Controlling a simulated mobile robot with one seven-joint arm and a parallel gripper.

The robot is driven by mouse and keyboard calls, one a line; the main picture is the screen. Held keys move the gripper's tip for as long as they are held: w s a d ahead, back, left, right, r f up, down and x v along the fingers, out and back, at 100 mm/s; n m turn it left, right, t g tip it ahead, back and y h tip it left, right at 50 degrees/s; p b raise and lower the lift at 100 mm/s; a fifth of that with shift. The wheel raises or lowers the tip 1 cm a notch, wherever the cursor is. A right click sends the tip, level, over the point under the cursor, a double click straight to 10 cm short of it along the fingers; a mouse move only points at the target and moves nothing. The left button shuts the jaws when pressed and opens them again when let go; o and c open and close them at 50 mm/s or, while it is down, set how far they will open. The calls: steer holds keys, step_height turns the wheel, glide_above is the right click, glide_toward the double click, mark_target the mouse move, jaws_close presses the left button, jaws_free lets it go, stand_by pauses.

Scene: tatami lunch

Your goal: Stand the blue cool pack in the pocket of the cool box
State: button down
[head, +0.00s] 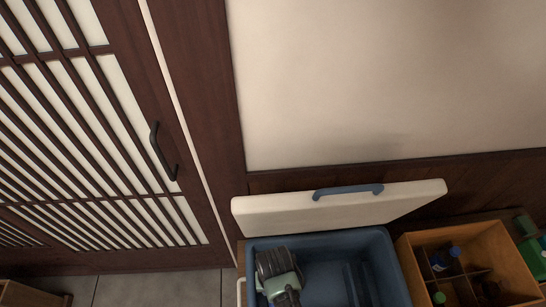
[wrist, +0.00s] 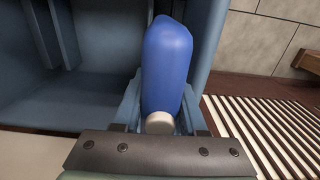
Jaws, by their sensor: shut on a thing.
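The blue cool pack (wrist: 167,65) shows in the wrist view, with a pale cap (wrist: 160,123) toward me. My gripper (wrist: 160,112) is shut on it, a finger on each side near the capped end. In the head view my gripper (head: 275,265) is over the left part of the open cool box (head: 318,243); the cool pack is hidden there. The cool box is blue inside. A ribbed structure (head: 360,284), which looks like the pocket, is on its right side; upright ribs (wrist: 62,35) show at left in the wrist view, apart from the cool pack.
The white lid (head: 340,207) stands open behind the box, with a blue handle (head: 348,191). A wooden divided crate (head: 420,262) with bottles is close on the right. A slatted door (head: 90,130) is at left. The box's middle is clear.

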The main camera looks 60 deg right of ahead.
steer(key=shift+f+b, duration=2.45)
steer(key=shift+w+f+b, duration=0.1)
steer(key=shift+f+b, duration=0.25)
steer(key=shift+f, duration=1.1)
steer(key=shift+f+b, duration=0.3)
steer(key=shift+f, duration=0.15)
steer(key=shift+f+b, duration=0.5)
steer(key=shift+f, duration=0.4)
